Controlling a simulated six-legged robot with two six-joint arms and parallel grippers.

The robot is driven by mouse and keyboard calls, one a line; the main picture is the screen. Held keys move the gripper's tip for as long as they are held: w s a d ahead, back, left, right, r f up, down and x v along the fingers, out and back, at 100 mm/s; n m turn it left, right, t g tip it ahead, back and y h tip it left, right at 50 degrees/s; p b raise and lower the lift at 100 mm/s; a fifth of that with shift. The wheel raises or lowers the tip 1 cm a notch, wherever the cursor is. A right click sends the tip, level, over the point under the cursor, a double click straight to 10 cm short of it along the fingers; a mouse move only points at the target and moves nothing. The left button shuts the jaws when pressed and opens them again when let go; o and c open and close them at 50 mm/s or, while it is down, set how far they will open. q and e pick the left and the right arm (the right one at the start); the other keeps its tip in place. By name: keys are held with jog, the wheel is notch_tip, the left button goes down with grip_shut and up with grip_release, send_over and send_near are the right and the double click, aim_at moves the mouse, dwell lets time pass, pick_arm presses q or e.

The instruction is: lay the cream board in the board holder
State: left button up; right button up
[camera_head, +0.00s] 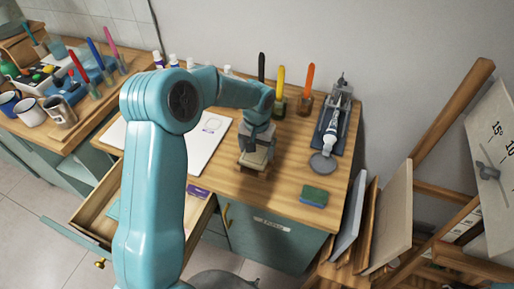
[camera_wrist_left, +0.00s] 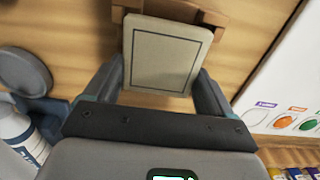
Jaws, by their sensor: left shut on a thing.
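The cream board (camera_head: 254,160) is a small flat plate; in the left wrist view the board (camera_wrist_left: 165,55) shows a thin dark outline on its face. My left gripper (camera_head: 257,147) is shut on it, with a finger at each side edge in the left wrist view (camera_wrist_left: 163,88). The brown wooden board holder (camera_head: 250,174) is on the table just below the board. It also shows at the top of the left wrist view (camera_wrist_left: 175,9), partly covered by the board. I cannot tell whether board and holder touch. My right gripper is not in view.
A green-and-blue sponge (camera_head: 314,196) and a grey disc (camera_head: 322,164) lie to the right on the wooden table (camera_head: 285,188). A dark tray with a device (camera_head: 333,125) is behind. White paper (camera_head: 208,145) lies left. Upright brushes stand at the back. A drawer (camera_head: 97,205) is open at the front.

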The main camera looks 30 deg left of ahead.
pick_arm(q)
jog(key=shift+f, duration=0.15)
jog(key=o, duration=0.8)
jog(key=shift+o, duration=0.2)
notch_tip(320, 180, up, 16)
jog(key=b, duration=0.1)
jog(key=shift+r, duration=0.25)
jog(key=shift+s, duration=0.15)
